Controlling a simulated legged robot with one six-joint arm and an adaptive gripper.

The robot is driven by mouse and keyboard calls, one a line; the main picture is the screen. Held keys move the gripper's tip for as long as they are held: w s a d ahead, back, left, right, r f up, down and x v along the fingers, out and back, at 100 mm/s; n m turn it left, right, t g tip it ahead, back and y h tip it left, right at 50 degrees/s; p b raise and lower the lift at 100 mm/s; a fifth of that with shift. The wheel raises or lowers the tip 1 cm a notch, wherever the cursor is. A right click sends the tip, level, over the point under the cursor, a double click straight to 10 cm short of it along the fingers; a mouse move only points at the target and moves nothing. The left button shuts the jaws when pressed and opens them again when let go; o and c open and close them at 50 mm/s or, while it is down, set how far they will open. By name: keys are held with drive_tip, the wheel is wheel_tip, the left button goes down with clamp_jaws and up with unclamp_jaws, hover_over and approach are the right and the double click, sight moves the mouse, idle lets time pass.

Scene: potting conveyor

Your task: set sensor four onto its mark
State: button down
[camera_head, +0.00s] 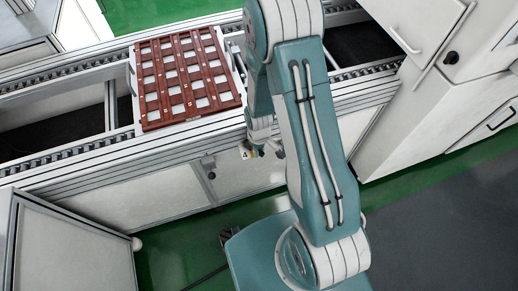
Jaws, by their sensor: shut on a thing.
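A reddish-brown grid tray (144,113) with rows of white squares lies on the conveyor at upper left. I cannot make out which square is a sensor, which is a mark, or any number on them. My gripper (262,150) hangs at the end of my teal and white arm, just right of and below the tray's near right corner, in front of the conveyor's side. It is partly hidden by my arm and very small here.
The conveyor (75,160) runs from lower left to upper right, with metal side rails. A white cabinet (415,110) with handles stands at right. Another white cabinet (75,245) stands at lower left. The green floor between them is mostly clear, with a dark cable on it.

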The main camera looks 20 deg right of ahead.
drive_tip(key=shift+a, duration=0.15)
drive_tip(key=shift+s+a+m, duration=0.1)
drive_tip(key=shift+a+m, duration=0.25)
drive_tip(key=shift+m, duration=0.65)
drive_tip(key=shift+s+a+m, duration=0.1)
drive_tip(key=shift+a+m, duration=0.2)
drive_tip(key=shift+m, duration=0.7)
drive_tip(key=shift+s+a+m, duration=0.1)
drive_tip(key=shift+a+m, duration=0.25)
drive_tip(key=shift+m, duration=0.65)
drive_tip(key=c, duration=0.6)
unclamp_jaws()
wheel_tip(320, 180, up, 12)
drive_tip(key=shift+a, duration=0.1)
